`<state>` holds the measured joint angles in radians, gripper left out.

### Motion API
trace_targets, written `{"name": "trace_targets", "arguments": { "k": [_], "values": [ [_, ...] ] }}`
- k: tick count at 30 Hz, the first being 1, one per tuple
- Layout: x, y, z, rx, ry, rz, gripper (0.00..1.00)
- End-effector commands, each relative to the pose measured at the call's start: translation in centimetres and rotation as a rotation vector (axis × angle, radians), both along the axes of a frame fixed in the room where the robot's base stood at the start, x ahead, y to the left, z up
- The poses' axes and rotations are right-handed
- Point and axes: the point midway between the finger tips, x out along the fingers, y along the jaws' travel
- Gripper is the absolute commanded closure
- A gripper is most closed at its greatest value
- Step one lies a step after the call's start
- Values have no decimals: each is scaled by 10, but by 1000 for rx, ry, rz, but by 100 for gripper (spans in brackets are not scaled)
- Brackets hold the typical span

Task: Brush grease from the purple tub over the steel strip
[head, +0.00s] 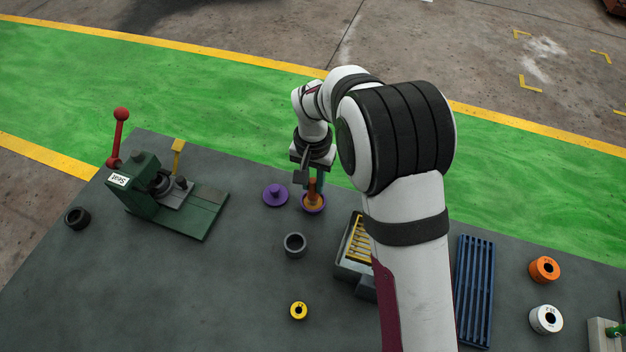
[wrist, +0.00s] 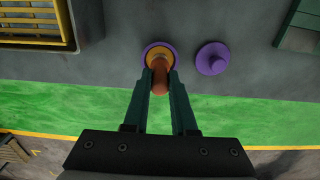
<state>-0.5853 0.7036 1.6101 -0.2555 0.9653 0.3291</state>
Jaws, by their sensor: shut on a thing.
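The purple tub (head: 322,207) stands open on the bench, with yellow-orange grease inside; it also shows in the wrist view (wrist: 147,47). My gripper (head: 314,180) points down over the tub. Its green fingers are shut on an orange-brown brush (wrist: 160,75), which also shows in the head view (head: 312,190). The brush's lower end is over or in the grease; its bristles are hidden. The purple lid (head: 275,196) lies beside the tub, and it shows in the wrist view (wrist: 212,58). I cannot make out the steel strip for certain.
A green fixture marked "Seat" (head: 143,190) with a red-knobbed lever (head: 119,135) stands at left. A grey ring (head: 294,244) and yellow ring (head: 298,310) lie in front. A yellow-slatted tray (head: 357,245) and blue rack (head: 474,290) are at right.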

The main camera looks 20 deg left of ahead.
Motion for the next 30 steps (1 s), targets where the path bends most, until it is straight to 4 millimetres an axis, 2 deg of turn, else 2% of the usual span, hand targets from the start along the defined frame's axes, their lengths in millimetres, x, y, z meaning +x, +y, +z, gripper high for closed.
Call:
{"name": "trace_targets", "arguments": {
  "k": [12, 30],
  "values": [
    [-1, -1, 1, -2, 2, 1, 100],
    [0, 0, 66, -1, 0, 0, 100]
  ]
}}
